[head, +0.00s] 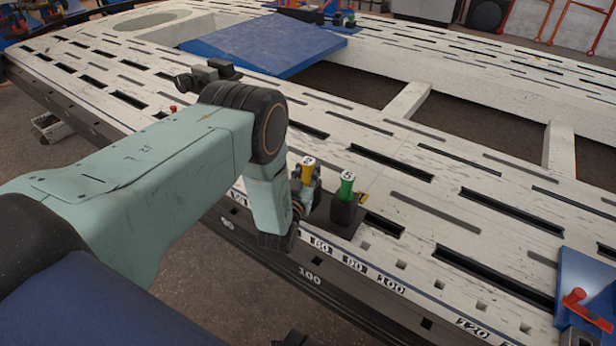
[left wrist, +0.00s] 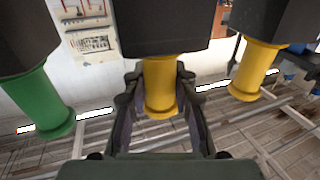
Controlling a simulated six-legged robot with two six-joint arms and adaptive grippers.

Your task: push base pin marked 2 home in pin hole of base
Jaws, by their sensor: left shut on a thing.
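My left gripper (head: 304,190) reaches over the front part of the white bench. Its fingers (left wrist: 158,115) lie on both sides of a yellow pin (left wrist: 160,88) and are shut on it. A yellow pin (head: 307,170) with a small mark on top shows at the gripper in the head view; I cannot read the mark surely. The pin's other end enters a black block (left wrist: 163,25). A green pin (head: 346,186) stands upright in a black block (head: 345,213) beside it. A second yellow pin (left wrist: 254,70) shows in the left wrist view. The pin hole is hidden.
The slotted white bench (head: 450,225) has printed numbers along its front edge. A blue plate (head: 265,45) lies at the back. A blue fixture (head: 588,275) with a red lever (head: 574,298) stands at the right. The bench right of the green pin is mostly clear.

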